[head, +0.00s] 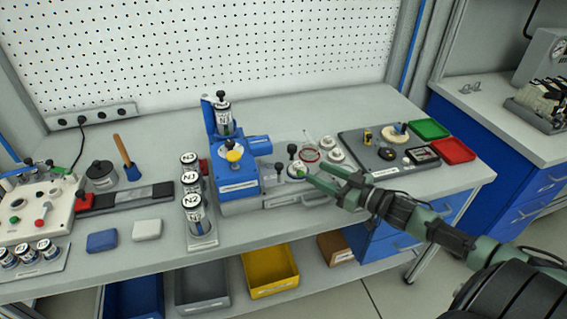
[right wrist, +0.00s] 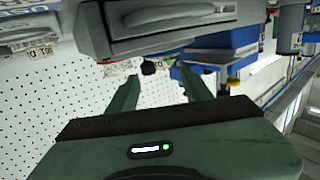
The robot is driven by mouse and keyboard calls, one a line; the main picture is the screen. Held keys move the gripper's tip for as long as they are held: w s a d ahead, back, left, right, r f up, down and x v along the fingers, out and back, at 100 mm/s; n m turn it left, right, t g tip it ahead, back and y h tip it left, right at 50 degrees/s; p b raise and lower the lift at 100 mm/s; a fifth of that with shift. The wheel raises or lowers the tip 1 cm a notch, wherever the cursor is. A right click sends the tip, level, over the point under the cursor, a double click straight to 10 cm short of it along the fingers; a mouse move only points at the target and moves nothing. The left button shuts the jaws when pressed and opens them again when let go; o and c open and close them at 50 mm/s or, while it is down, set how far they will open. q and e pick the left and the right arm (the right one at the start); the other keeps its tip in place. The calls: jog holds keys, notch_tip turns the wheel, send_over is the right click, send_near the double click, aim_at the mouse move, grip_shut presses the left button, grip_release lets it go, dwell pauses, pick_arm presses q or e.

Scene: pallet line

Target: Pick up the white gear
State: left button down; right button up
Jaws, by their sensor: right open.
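I cannot tell for sure which part is the white gear. Two small white round parts, a nearer one (head: 333,156) and a farther one (head: 328,142), sit on the bench between the blue press and the dark tray. A cream-white round part (head: 394,131) stands on the dark tray. Another whitish disc (head: 296,171) is at the press's right side, by the fingertips. My right gripper (head: 317,172) is open, with its fingers pointing left toward the press, nearer than the white parts. The right wrist view shows its two fingers (right wrist: 160,88) apart with nothing between them. My left gripper is out of view.
The blue press (head: 238,183) with dark knobs stands left of my gripper. The dark tray (head: 370,160) holds small parts; green (head: 430,129) and red (head: 453,151) bins are to its right. Canisters (head: 194,215) stand left of the press. The bench front right is mostly clear.

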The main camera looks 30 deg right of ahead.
aim_at(302, 166)
jog(key=shift+w+a, duration=0.15)
jog(key=shift+w, duration=0.25)
jog(key=shift+r, duration=0.2)
jog(key=shift+p+x, duration=0.45)
jog(key=shift+x, duration=0.45)
jog(key=x, duration=0.3)
jog(key=shift+w+a+f+p, duration=0.2)
jog(key=shift+a+f+p, duration=0.1)
jog(key=shift+a, duration=0.15)
grip_shut()
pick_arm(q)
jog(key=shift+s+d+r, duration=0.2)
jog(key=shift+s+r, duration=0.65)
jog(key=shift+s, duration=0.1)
pick_arm(e)
jog(key=shift+r, duration=0.1)
